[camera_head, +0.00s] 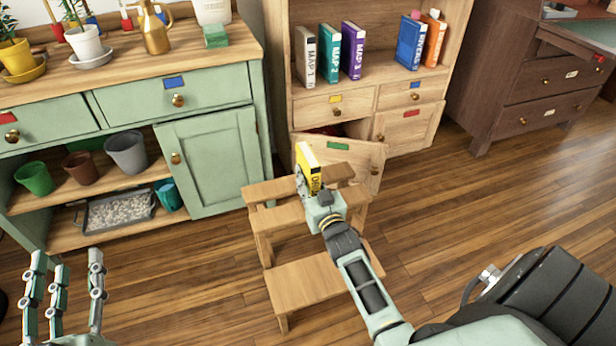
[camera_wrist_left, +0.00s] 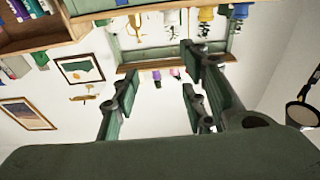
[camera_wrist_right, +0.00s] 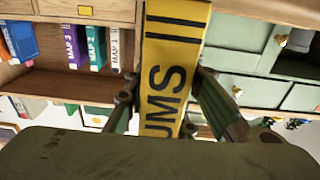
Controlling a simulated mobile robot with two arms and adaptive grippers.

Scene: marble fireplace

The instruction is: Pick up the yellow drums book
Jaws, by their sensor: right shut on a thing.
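The yellow drums book (camera_head: 309,168) is held up above the wooden step stool in the head view. My right gripper (camera_head: 308,188) is shut on it. In the right wrist view the yellow spine of the book (camera_wrist_right: 172,70) stands between the fingers, with black letters "UMS" and dark bars; the rest of the word is hidden behind my gripper. My left gripper (camera_head: 65,290) is at the lower left of the head view, empty, with its fingers apart. The left wrist view shows only air between its fingers (camera_wrist_left: 165,95).
The wooden step stool (camera_head: 305,281) stands in front of the wooden bookcase (camera_head: 385,83). The bookcase's lower left door (camera_head: 355,162) is ajar, close to the held book. A green cabinet (camera_head: 208,158) stands to the left. The floor (camera_head: 460,205) at right is clear.

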